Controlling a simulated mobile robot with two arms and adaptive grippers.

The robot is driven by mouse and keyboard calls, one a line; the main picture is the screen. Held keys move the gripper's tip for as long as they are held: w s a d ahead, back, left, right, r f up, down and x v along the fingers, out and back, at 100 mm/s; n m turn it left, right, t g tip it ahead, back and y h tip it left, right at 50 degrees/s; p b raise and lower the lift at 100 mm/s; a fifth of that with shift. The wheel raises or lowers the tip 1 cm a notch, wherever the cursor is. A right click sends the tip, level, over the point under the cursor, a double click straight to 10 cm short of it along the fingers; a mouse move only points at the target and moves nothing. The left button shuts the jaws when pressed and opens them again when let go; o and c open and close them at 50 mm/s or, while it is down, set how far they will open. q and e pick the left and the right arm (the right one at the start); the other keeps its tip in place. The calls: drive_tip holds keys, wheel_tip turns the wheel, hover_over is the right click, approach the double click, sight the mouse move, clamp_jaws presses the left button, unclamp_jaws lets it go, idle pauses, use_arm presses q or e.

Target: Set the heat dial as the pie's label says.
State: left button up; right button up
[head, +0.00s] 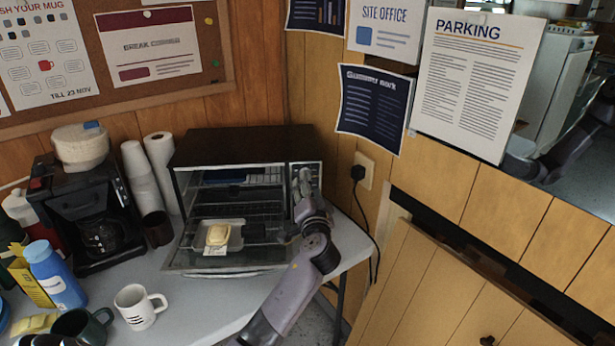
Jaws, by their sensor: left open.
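The toaster oven (240,137) stands on the table with its door (190,265) folded down. A small yellow pie (218,234) sits in a pale tray at the oven's mouth. A small whitish patch, perhaps its label (216,251), shows at its front; any writing is too small to read. My left gripper (303,180) is open at the control panel (306,168) on the oven's right side. The gripper covers most of the panel, so the heat dial and its setting are hidden. I cannot tell whether the fingers touch a dial. My right gripper is not in view.
A coffee maker (85,210), paper cups (137,165) and a paper roll (160,160) stand left of the oven. A white mug (138,308), dark mug (82,327) and blue bottle (52,275) are at front left. A cable hangs from the socket (364,171) at right.

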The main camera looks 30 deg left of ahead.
use_arm(q)
drive_tip(key=x, duration=0.5)
drive_tip(key=shift+w, duration=0.1)
drive_tip(key=shift+c, duration=0.5)
clamp_jaws()
